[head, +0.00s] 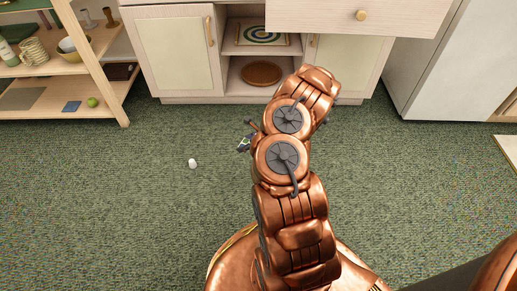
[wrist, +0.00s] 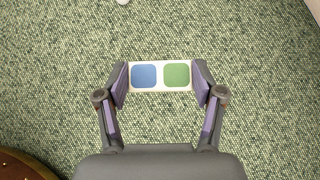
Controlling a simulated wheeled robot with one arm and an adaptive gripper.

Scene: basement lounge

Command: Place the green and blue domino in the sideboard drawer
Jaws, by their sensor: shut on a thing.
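The domino (wrist: 160,65), white with a blue square on the left and a green square on the right, is held by its two ends between the fingers of my gripper (wrist: 160,84) in the wrist view. Green carpet lies behind it. In the head view my gripper (head: 244,143) shows as a small part left of my arm, mostly hidden by it. The sideboard (head: 175,50) stands at the back. Its drawer (head: 330,14), with a round wooden knob, juts out at the top right; its inside is out of view.
A white cabinet (head: 430,60) stands at the right. A small white object (head: 193,163) lies on the carpet (head: 120,200), which is otherwise mostly clear.

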